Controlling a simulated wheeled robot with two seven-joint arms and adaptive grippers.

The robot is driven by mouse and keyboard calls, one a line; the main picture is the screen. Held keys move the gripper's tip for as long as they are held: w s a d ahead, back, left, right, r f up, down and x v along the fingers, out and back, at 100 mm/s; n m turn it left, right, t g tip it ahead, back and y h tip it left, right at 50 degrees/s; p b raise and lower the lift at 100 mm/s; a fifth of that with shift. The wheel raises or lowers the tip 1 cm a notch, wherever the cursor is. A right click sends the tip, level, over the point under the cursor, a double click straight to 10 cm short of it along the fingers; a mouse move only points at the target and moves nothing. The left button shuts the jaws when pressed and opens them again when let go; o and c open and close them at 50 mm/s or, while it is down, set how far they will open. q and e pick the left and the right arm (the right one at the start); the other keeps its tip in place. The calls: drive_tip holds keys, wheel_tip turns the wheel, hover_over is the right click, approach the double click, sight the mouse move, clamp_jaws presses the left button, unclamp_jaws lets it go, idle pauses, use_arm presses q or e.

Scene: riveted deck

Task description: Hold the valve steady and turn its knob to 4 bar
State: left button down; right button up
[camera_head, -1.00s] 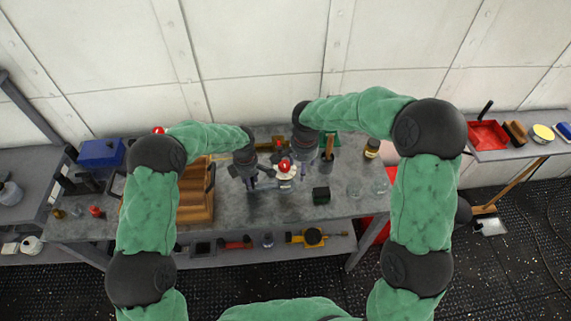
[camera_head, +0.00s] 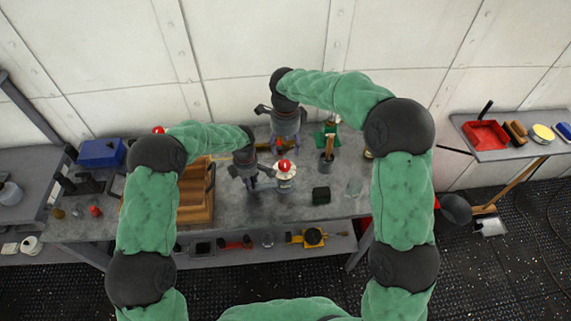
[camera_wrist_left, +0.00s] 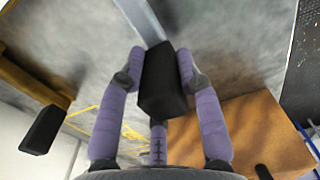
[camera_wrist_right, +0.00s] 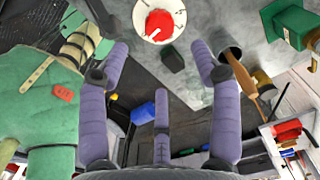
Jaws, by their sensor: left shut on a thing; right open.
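The valve has a red knob (camera_head: 285,166) on a white round dial (camera_head: 285,174) and stands on the grey workbench. In the right wrist view the red knob (camera_wrist_right: 159,24) with a white mark sits at the top edge; its scale is too small to read. My left gripper (camera_head: 252,183) is just left of the valve. In the left wrist view its fingers (camera_wrist_left: 159,66) are shut on a black grip (camera_wrist_left: 163,82) at the end of a grey bar (camera_wrist_left: 141,18). My right gripper (camera_head: 284,143) is open and empty behind the knob, apart from it.
A stepped wooden box (camera_head: 196,205) stands left of my left gripper. A black cube (camera_head: 320,195), a cup with a wooden-handled tool (camera_head: 327,157) and a clear glass (camera_head: 354,188) stand to the right. A green object (camera_head: 326,131) is at the back.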

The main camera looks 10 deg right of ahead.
sight(286, 164)
wheel_tip(286, 164, down, 10)
drive_tip(key=shift+f, duration=0.25)
idle(0.3)
drive_tip(key=c, duration=1.1)
